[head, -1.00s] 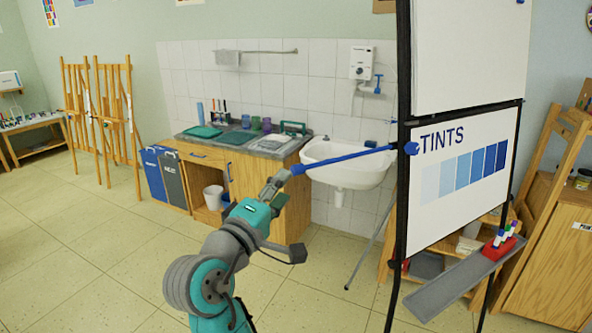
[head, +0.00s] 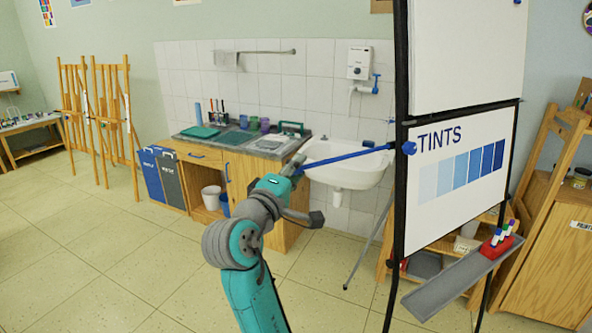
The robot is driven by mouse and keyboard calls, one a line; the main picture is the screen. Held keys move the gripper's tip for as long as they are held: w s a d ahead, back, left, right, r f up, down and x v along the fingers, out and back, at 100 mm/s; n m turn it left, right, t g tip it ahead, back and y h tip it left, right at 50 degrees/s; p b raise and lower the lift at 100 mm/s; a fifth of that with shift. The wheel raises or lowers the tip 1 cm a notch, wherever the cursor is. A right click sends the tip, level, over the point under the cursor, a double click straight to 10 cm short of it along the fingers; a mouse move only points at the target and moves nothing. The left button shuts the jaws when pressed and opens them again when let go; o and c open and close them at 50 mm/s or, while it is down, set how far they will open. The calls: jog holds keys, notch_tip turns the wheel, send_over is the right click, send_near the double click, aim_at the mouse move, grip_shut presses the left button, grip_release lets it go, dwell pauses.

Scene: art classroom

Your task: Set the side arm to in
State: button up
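The side arm is a blue rod (head: 345,157) in the head view. It sticks out to the left from a blue knob (head: 409,148) on the black frame of the flip-chart stand. Its free end is at my gripper (head: 297,166). My gripper is at or very near the rod's tip; I cannot tell whether it touches it. The fingers are small and partly hidden by my wrist, so their opening does not show.
The flip-chart board (head: 462,170) with the TINTS sheet stands at the right. A grey tray (head: 450,287) with a red marker holder (head: 502,245) juts out below it. A white sink (head: 350,165) and a wooden counter (head: 255,190) stand behind. The floor at the left is clear.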

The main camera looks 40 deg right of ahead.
aim_at(381, 149)
grip_shut()
jog(key=s+d, duration=0.2)
jog(key=d, duration=0.6)
jog(key=s+d, duration=0.2)
jog(key=d, duration=0.6)
jog(key=s+d, duration=0.2)
jog(key=d, duration=0.5)
jog(key=shift+s+d, duration=0.2)
jog(key=shift+d, duration=0.2)
jog(key=o, duration=0.5)
grip_release()
jog(key=shift+d, duration=0.15)
jog(key=shift+o, duration=0.4)
jog(key=v, duration=1.2)
